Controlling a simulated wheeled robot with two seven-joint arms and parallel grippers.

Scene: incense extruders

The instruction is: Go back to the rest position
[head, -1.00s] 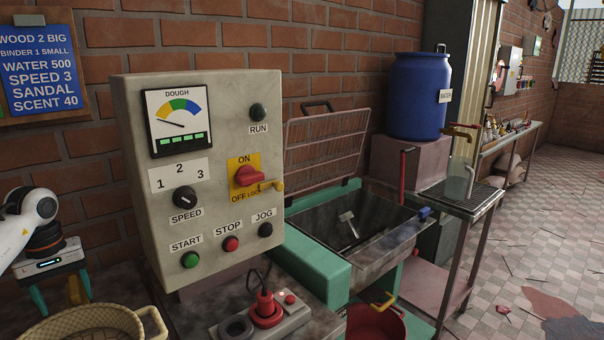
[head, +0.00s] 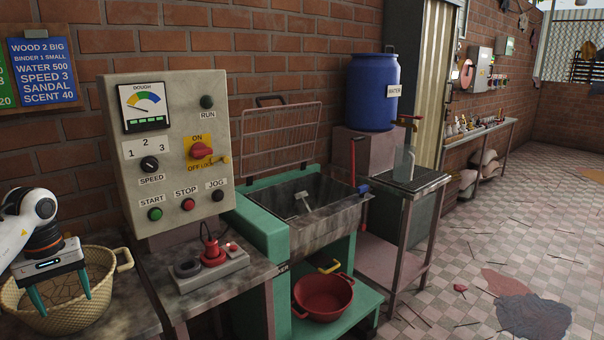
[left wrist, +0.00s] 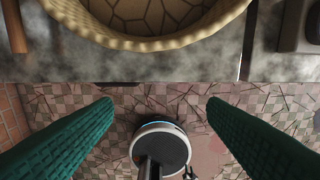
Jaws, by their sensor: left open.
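My left gripper (head: 62,296) is at the lower left of the head view, its two green fingers spread apart and empty. It shows in front of the woven basket (head: 104,291). In the left wrist view the green fingers (left wrist: 158,135) stand wide apart with nothing between them. The basket's rim (left wrist: 150,43) is at the top of that view, and the floor and a round part of my base are below. My right gripper is not in view.
The control panel (head: 172,150) stands behind the bench (head: 190,300), with a red plug in a socket block (head: 210,268). A green-framed mixer (head: 262,235) with a raised grid lid is to the right. A red basin (head: 323,297) sits on its lower shelf. Tiled floor at right is mostly open.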

